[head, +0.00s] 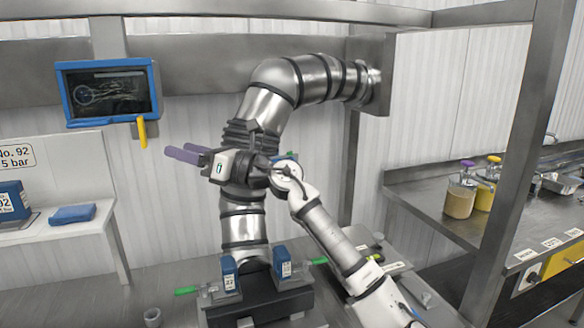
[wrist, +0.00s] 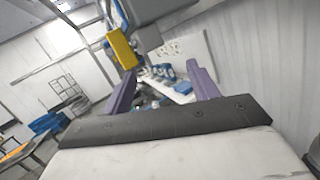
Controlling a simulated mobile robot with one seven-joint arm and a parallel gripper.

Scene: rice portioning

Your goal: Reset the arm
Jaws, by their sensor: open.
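My gripper (head: 184,153) has two purple fingers and points left in the head view, in front of the silver pipe. My white arm reaches up to it from the lower right. In the wrist view, my gripper (wrist: 162,74) shows its fingers spread apart with nothing held between them. The fingertips are in the air, clear of the table. From the head view alone I cannot tell whether the gripper touches the pipe.
The thick silver pipe (head: 243,230) runs from the wall to a dark base with blue boxes. A blue-framed screen (head: 108,92) with a yellow handle (head: 142,132) hangs at left. A side bench (head: 425,200) holds jars (head: 459,200). A white shelf (head: 60,228) is at left.

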